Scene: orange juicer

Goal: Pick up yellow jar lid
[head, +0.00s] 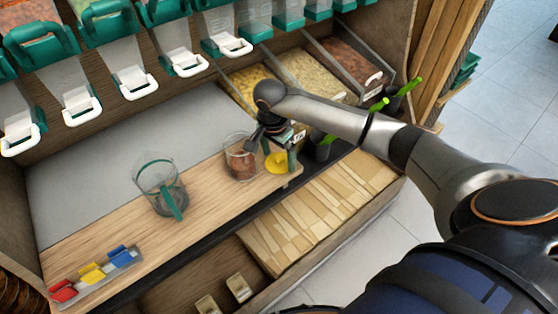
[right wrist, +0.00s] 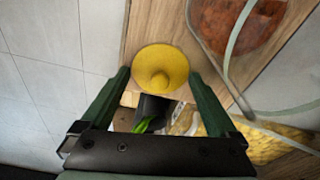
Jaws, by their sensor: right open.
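The yellow jar lid (head: 277,163) lies on the right end of the wooden counter, close to its front edge, partly hidden by my right gripper in the head view. In the right wrist view the lid (right wrist: 160,70) is round with a raised knob in its middle. My right gripper (head: 275,150) is open above the lid. In the right wrist view its two green fingers point toward the lid, one to each side, with nothing held between them. A clear jar (head: 240,162) with brown contents stands just left of the lid. My left gripper is not in view.
A clear pitcher with a green handle (head: 160,185) stands on the counter (head: 110,230). Red, yellow and blue clips (head: 93,272) lie at its left end. Bulk bins (head: 310,75) and dispensers (head: 135,80) are behind. A dark holder with green-handled items (head: 322,148) stands right of my gripper.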

